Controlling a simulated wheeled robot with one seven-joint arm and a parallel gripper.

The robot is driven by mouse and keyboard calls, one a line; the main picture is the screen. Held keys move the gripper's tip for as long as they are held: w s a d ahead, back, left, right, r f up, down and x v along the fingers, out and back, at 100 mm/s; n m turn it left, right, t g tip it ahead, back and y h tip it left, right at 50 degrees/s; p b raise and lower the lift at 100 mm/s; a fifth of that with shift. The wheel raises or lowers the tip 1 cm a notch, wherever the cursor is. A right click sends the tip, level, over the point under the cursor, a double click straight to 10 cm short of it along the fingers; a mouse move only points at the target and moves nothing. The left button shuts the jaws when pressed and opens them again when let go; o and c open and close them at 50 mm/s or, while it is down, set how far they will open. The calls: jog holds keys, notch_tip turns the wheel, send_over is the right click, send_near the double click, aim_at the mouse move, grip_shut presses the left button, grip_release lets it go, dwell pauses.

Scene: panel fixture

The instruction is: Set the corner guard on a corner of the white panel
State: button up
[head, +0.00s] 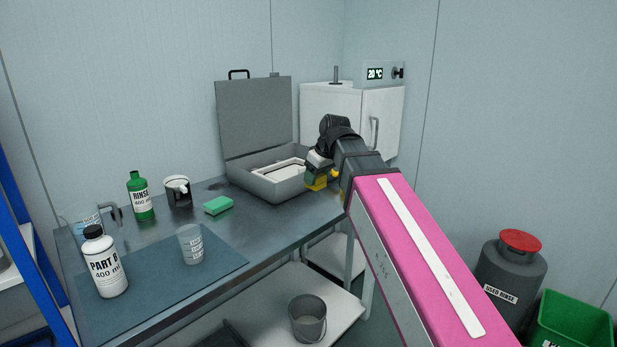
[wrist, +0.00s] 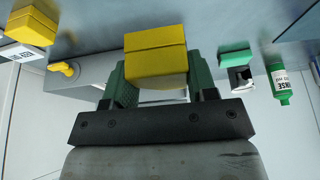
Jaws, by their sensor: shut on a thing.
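The yellow corner guard (wrist: 156,62) is a blocky piece held between the green fingers of my gripper (wrist: 160,85) in the wrist view. My gripper is shut on it. In the head view my gripper (head: 316,172) is at the right front of the open grey case, with yellow showing below it. The white panel (head: 268,174) appears in the head view as a pale-edged shape inside the case. My gripper hides its right end. I cannot tell whether the guard touches the panel.
The grey case (head: 265,187) stands open on the table, its lid up behind. A green sponge (head: 218,205), a green bottle (head: 140,196), a white bottle (head: 105,262) and cups stand to the left. Another labelled yellow block (wrist: 30,28) shows in the wrist view. A white cabinet (head: 345,115) stands behind.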

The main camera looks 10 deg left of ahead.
dwell(0.4)
jog(key=w+a, duration=1.4)
jog(key=w, duration=0.2)
jog(key=shift+a+f, duration=0.15)
jog(key=shift+f, duration=3.85)
jog(key=shift+f, duration=0.1)
